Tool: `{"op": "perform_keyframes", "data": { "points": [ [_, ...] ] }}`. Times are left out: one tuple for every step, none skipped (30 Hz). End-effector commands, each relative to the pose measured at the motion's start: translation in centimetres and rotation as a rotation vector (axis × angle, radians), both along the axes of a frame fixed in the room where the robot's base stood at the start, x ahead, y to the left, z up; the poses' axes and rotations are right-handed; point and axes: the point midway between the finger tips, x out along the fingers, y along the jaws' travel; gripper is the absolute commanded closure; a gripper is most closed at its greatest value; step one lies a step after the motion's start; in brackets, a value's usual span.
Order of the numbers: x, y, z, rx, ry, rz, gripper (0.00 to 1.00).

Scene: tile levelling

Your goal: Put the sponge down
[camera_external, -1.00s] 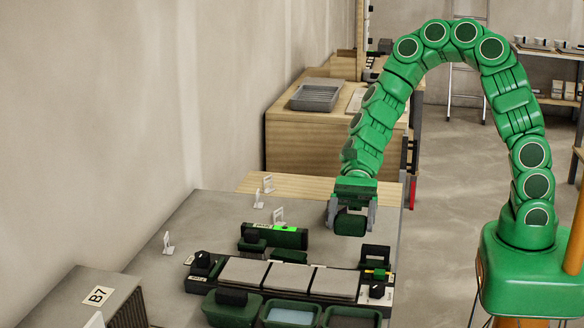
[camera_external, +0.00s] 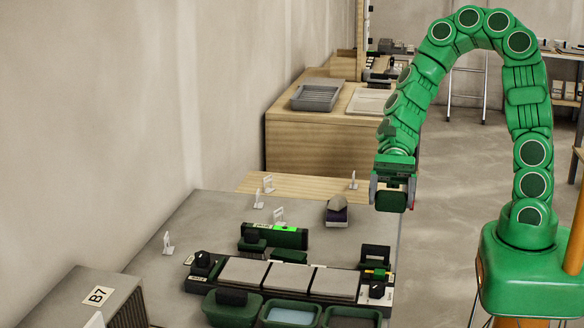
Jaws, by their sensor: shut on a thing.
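My gripper (camera_external: 391,204) is shut on a dark green block, which I take to be the sponge (camera_external: 391,200). It holds the sponge up in the air near the right edge of the grey worktop (camera_external: 200,232). The sponge is clear of the worktop, and the fingers cover its left and right sides.
In front are a green level (camera_external: 275,236), a row of grey tiles (camera_external: 289,280) and green tubs (camera_external: 292,314). Small white markers (camera_external: 353,180) stand around.

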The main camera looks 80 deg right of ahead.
Motion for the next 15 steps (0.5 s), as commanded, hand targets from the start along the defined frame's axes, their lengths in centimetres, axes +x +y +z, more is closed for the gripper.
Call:
{"op": "perform_keyframes", "data": {
  "points": [
    [0.4,-0.5,-0.4,-0.001,0.002,-0.003,0.51],
    [0.6,-0.9,-0.6,-0.001,0.003,-0.004,0.51],
    [1.0,-1.4,-0.9,-0.002,0.003,-0.006,0.51],
    [1.2,-1.8,-1.1,-0.002,0.003,-0.006,0.51],
    [1.5,-2.2,-1.3,-0.002,0.003,-0.007,0.51],
    [1.9,-2.8,-1.6,-0.001,0.001,-0.007,0.51],
    [2.2,-3.3,-1.9,-0.001,0.0,-0.007,0.51],
    [2.5,-3.8,-2.1,0.0,0.0,-0.005,0.51],
    [2.9,-4.5,-2.5,0.0,0.001,-0.006,0.51],
    [3.1,-5.0,-2.8,0.0,0.002,-0.006,0.51],
    [3.4,-5.5,-3.1,-0.001,0.003,-0.007,0.51],
    [3.6,-6.0,-3.4,-0.001,0.002,-0.006,0.51],
    [3.7,-6.4,-3.6,-0.002,0.002,-0.005,0.51],
    [3.9,-6.7,-3.8,-0.001,0.002,-0.003,0.51],
    [4.0,-7.0,-4.0,-0.001,0.002,-0.001,0.51]
  ]
}}
